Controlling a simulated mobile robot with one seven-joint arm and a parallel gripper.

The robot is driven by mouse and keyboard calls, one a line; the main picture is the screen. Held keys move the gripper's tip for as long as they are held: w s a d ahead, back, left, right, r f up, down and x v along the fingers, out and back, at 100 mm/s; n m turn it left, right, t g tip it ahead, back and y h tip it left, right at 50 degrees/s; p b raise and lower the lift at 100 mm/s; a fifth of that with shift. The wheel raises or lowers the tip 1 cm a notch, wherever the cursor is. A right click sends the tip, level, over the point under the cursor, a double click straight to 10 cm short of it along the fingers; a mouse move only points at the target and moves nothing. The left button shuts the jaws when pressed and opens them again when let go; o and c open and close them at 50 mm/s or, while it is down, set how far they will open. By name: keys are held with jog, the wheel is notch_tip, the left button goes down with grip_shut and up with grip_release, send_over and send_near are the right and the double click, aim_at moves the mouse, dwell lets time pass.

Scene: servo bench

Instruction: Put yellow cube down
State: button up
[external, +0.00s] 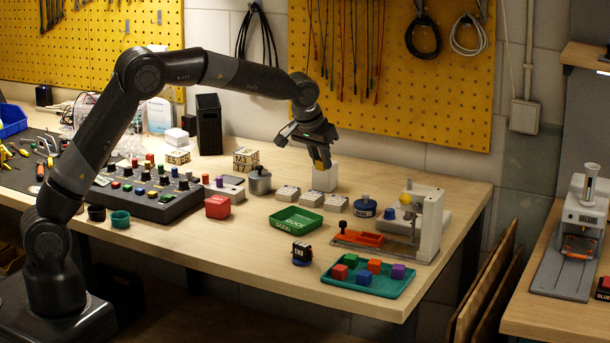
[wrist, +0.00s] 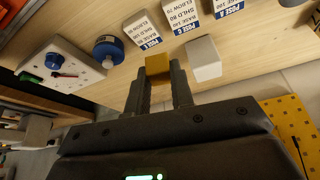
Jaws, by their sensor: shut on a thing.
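My gripper (external: 322,158) is above the back part of the bench, in front of the yellow pegboard. In the wrist view my gripper (wrist: 158,85) is shut on the yellow cube (wrist: 158,64), which sits between the two fingertips. The yellow cube (external: 320,165) also shows in the external view, partly hidden by the fingers, in front of a white block (external: 325,177). I cannot tell exactly how far the cube is above the bench top. In the wrist view the white block (wrist: 204,60) is just right of the fingers, apart from them.
Several labelled white boxes (external: 311,199) stand in front. A blue round container (external: 365,206) and a white fixture (external: 430,226) are to the right. A green tray (external: 297,220) and a teal tray (external: 392,290) with coloured cubes are nearer. A metal pot (external: 260,181) is left.

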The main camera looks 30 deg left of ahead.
jog(key=w+a+n+y, duration=0.1)
jog(key=w+a+n, duration=0.1)
jog(key=w+a, duration=0.35)
send_near(296, 181)
jog(key=shift+w+d+f, duration=0.15)
jog(key=shift+w+f, duration=0.6)
jog(key=shift+w, duration=0.15)
jog(key=shift+w+f, duration=0.2)
jog(key=shift+f, duration=1.9)
jog(key=shift+f, duration=0.1)
jog(key=o, duration=0.9)
